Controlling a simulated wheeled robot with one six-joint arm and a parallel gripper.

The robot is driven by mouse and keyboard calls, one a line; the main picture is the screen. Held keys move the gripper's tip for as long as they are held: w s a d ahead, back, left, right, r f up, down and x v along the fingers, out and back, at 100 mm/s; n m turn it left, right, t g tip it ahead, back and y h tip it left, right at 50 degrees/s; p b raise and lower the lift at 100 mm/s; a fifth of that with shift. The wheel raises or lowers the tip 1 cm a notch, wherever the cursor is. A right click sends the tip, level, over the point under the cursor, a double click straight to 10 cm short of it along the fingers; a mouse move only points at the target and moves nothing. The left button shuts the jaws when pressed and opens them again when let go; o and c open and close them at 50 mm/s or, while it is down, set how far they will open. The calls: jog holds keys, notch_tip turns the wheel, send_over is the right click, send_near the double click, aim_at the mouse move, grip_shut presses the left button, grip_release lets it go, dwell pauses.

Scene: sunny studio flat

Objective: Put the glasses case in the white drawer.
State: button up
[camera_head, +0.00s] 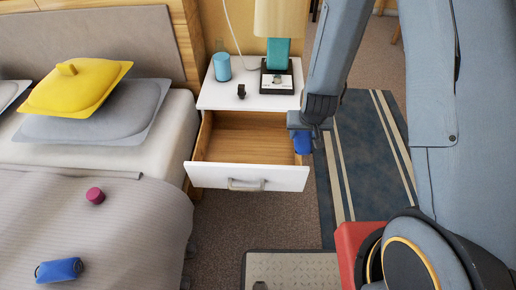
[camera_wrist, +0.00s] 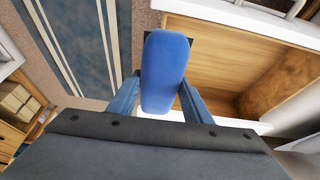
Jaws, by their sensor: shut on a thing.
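My gripper (camera_head: 303,134) is shut on a blue, rounded, elongated glasses case (camera_head: 302,144). In the wrist view the case (camera_wrist: 165,75) sits between the two fingers of my gripper (camera_wrist: 162,90) and points away from the palm. The white drawer (camera_head: 248,178) of the bedside table is pulled open, and its wooden inside looks empty. In the head view the case is at the drawer's right side wall. In the wrist view the open drawer (camera_wrist: 225,70) lies to the right of the case. The height of the case above the drawer is hard to tell.
On the white nightstand (camera_head: 212,98) stand a lamp (camera_head: 279,50), a blue cylinder (camera_head: 222,67) and a small dark item (camera_head: 241,91). The bed (camera_head: 95,215) at the left holds a maroon cylinder (camera_head: 95,195) and a blue roll-shaped object (camera_head: 59,271). A striped rug (camera_head: 365,160) lies at right.

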jog(key=w+a+f+b, duration=0.1)
jog(key=a+f, duration=0.3)
jog(key=w+a+f+b, duration=0.1)
jog(key=a+f+b, duration=0.1)
jog(key=f, duration=0.3)
jog(key=w+a+f+b, duration=0.1)
jog(key=a+f+b, duration=0.1)
jog(key=a+f, duration=0.3)
jog(key=shift+w+a+f, duration=0.15)
jog(key=shift+w+a, duration=0.2)
jog(key=shift+w, duration=0.05)
jog(key=shift+f, duration=2.35)
jog(key=shift+f+b, duration=0.15)
jog(key=shift+b, duration=0.15)
jog(key=o, duration=1.1)
